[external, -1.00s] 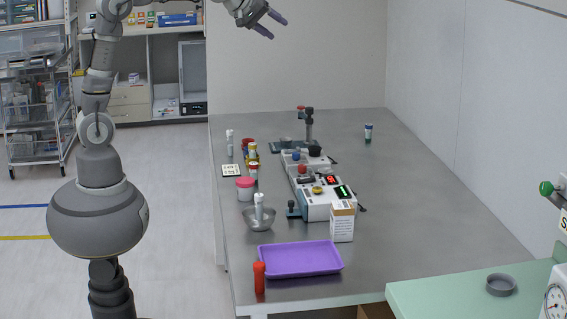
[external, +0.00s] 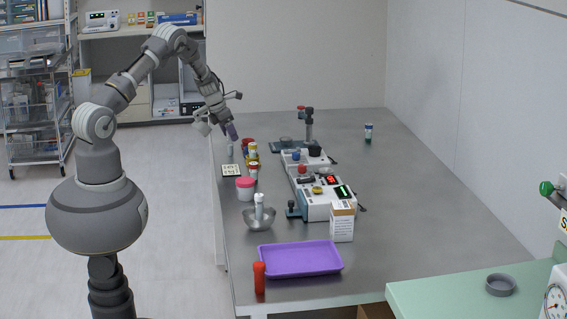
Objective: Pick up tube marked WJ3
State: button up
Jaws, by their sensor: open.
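No marking WJ3 is readable at this size, so I cannot tell which tube bears it. My gripper (external: 232,132) is open at the far left of the steel table, just above a slim white tube (external: 230,153); contact cannot be made out. Another white-topped tube (external: 259,204) stands in a metal bowl (external: 259,221). A dark-capped tube (external: 368,134) stands alone at the back right. A red tube (external: 259,278) stands at the front.
A small labelled card (external: 231,170) and a pink-lidded jar (external: 245,190) are along the left edge. Instruments (external: 322,200), a white box (external: 342,224) and a purple tray (external: 300,260) occupy the middle and front.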

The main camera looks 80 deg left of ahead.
aim_at(233, 155)
jog(key=x, duration=0.1)
jog(key=b+x, duration=0.1)
jog(key=x, duration=0.1)
jog(key=s+b+x, duration=0.1)
jog(key=x, duration=0.1)
jog(key=shift+a+f, duration=0.15)
jog(key=shift+a, duration=0.05)
jog(key=shift+w, duration=0.2)
jog(key=shift+c, duration=0.5)
jog(key=c, duration=0.9)
